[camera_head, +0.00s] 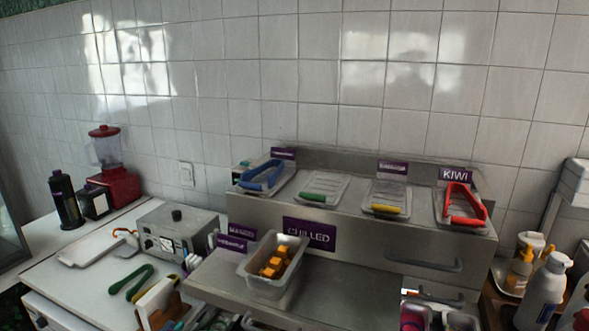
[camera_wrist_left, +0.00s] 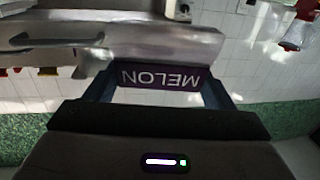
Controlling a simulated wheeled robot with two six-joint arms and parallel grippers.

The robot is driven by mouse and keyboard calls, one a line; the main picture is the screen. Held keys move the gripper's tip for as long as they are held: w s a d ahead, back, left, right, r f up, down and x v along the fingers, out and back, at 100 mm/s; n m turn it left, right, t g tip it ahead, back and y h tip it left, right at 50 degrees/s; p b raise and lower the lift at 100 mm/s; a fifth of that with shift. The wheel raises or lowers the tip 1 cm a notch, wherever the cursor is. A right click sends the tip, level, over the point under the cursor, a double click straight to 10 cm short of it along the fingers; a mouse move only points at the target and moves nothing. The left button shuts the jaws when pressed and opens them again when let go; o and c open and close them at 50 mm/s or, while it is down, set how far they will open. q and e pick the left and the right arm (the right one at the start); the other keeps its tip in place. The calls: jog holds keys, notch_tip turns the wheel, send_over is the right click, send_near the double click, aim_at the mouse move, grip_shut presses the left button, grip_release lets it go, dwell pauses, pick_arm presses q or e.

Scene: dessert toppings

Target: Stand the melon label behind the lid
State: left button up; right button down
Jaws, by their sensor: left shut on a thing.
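My left gripper (camera_wrist_left: 157,90) is shut on the purple melon label (camera_wrist_left: 165,78). Its white letters appear upside down in the left wrist view, between the two fingers. Neither this gripper nor the label shows in the head view. Lids lie in a row on the steel chilled unit in the head view: one with a blue handle (camera_head: 262,177), one with green (camera_head: 318,196), one with yellow (camera_head: 386,207), one with red (camera_head: 462,205). Purple labels stand behind the blue, yellow and red ones. The ledge behind the green one shows no label. My right gripper is not in view.
A tub (camera_head: 277,287) of orange cubes stands on the lower shelf beside purple labels. The kiwi label (camera_head: 455,174) is behind the red-handled lid. A grey appliance (camera_head: 180,233) and red blender (camera_head: 112,170) are left. Bottles (camera_head: 540,290) crowd the right. A tiled wall rises behind.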

pick_arm(q)
jog(key=s+f+n+y+b, duration=0.1)
jog(key=s+f+n+y, duration=0.1)
jog(key=f, duration=0.7)
jog(key=shift+s+f+y+b, duration=0.3)
jog(key=shift+s+f+y, duration=0.05)
jog(key=shift+s+y, duration=0.4)
jog(key=shift+d, duration=0.1)
